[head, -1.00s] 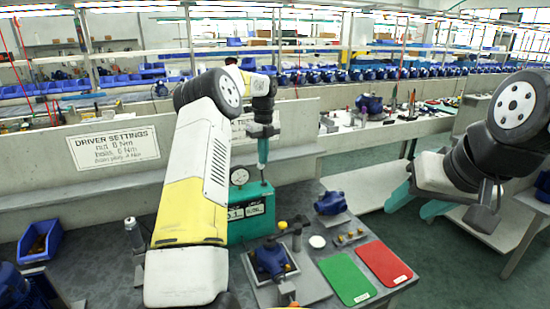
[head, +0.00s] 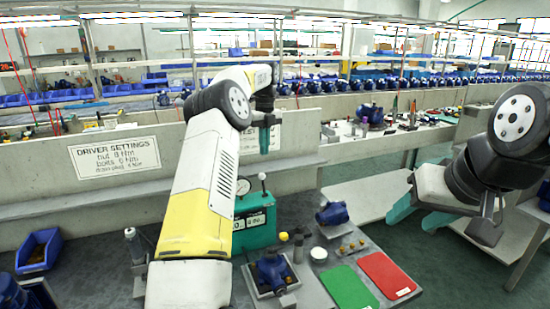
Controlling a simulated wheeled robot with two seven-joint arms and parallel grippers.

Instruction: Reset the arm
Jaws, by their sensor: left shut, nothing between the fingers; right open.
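My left arm rises from the bottom of the head view, white and yellow, and bends over at a black joint. Its gripper (head: 264,140) has teal fingers pressed together, pointing down, with nothing between them. It hangs in the air above and behind the green pressure tester (head: 254,222), in front of the grey wall. My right arm is at the right edge. Its gripper (head: 418,214) has two teal fingers spread apart, pointing left and down, empty, over the floor beyond the bench's right side.
The bench holds a blue pump in a fixture (head: 272,272), another blue pump (head: 332,214), a green mat (head: 347,288), a red mat (head: 387,274), a blue bin (head: 39,250) and a grey driver (head: 133,244). A wall with a settings sign (head: 115,155) stands behind.

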